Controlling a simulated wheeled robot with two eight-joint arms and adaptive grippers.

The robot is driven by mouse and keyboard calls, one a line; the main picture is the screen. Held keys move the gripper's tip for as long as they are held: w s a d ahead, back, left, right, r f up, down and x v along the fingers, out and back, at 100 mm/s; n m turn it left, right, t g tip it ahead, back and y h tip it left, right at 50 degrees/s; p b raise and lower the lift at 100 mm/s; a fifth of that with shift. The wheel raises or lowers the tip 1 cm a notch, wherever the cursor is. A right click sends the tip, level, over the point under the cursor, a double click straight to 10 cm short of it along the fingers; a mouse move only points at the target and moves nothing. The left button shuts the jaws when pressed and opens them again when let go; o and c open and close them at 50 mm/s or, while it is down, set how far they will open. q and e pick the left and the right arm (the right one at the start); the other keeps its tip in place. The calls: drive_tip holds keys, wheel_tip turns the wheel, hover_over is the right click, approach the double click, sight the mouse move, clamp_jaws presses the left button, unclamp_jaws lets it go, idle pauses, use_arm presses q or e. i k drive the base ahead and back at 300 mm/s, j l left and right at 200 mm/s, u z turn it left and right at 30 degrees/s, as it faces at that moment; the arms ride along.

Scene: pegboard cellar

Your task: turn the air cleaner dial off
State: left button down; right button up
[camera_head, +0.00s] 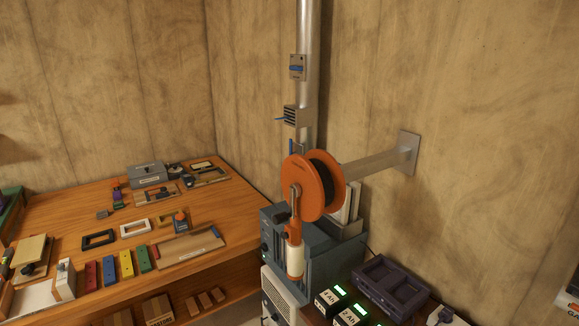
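A teal machine housing (322,262) stands in the middle, beside the right end of the wooden bench. Small dark knobs (263,249) show on its left face. Below it is a light box with a perforated grille (280,298), partly cut off by the bottom edge. I cannot tell for sure which of these is the air cleaner, and no dial setting can be read. Neither of my grippers is in view.
The wooden bench (60,215) at left holds frames, coloured blocks and small tools. A metal pipe (308,30) rises behind the reel, with a wall bracket (375,163) on its right. Battery packs (333,298) and a dark charger (390,285) sit at lower right.

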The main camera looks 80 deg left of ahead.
sight(263, 247)
drive_tip(key=u, duration=2.6)
